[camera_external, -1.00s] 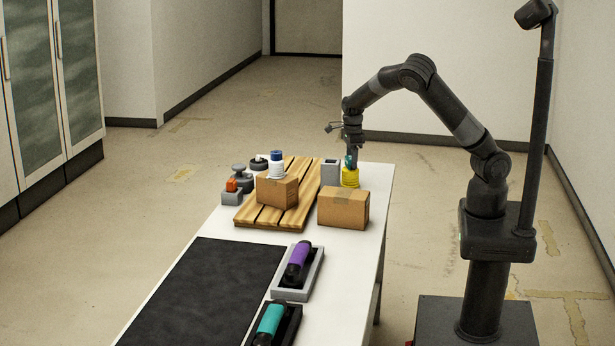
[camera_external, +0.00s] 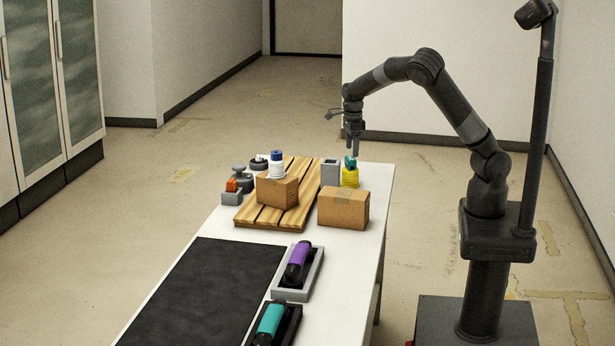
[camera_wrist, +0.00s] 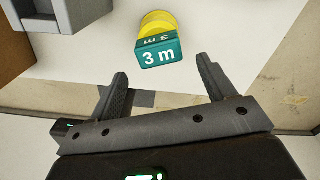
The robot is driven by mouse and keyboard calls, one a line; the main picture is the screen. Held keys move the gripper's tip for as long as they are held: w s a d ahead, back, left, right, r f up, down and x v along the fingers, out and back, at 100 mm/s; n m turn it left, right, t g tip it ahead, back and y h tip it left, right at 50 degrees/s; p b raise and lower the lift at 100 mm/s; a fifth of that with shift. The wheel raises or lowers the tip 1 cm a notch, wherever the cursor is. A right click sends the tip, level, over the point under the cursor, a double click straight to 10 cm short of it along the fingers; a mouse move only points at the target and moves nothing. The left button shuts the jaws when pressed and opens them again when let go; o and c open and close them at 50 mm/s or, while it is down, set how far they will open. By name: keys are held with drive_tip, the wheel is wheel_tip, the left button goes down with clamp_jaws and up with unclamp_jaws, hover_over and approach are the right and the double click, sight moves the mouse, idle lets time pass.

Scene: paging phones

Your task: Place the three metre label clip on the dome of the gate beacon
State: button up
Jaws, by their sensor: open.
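The teal label clip (camera_external: 350,161), marked "3 m" in the wrist view (camera_wrist: 158,51), sits on top of a yellow ribbed beacon (camera_external: 350,178). The yellow body also shows behind the clip in the wrist view (camera_wrist: 157,20); its dome is hidden under the clip. My gripper (camera_external: 353,148) is above the clip, apart from it. In the wrist view my gripper (camera_wrist: 162,75) has its fingers spread with nothing between them.
A grey holder (camera_external: 330,172) stands just left of the beacon. A cardboard box (camera_external: 343,209) is in front. Handsets in cradles lie nearer the camera.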

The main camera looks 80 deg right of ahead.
sight(352, 158)
wheel_tip(352, 158, up, 6)
drive_tip(key=s+a+r+n+t, duration=0.2)
drive_tip(key=s+a+n, duration=0.4)
drive_tip(key=s+n, duration=0.3)
drive_tip(key=s+a+r+n+t, duration=0.1)
drive_tip(key=s+a+r+n, duration=0.3)
drive_tip(key=n, duration=0.8)
drive_tip(key=s+a+r+n+t, duration=0.2)
drive_tip(key=s+a+n, duration=0.6)
drive_tip(key=s, duration=0.5)
drive_tip(key=shift+s+r+n+t, duration=0.3)
drive_tip(key=shift+r+n, duration=0.55)
drive_tip(key=shift+n, duration=0.35)
drive_tip(key=shift+a, duration=0.1)
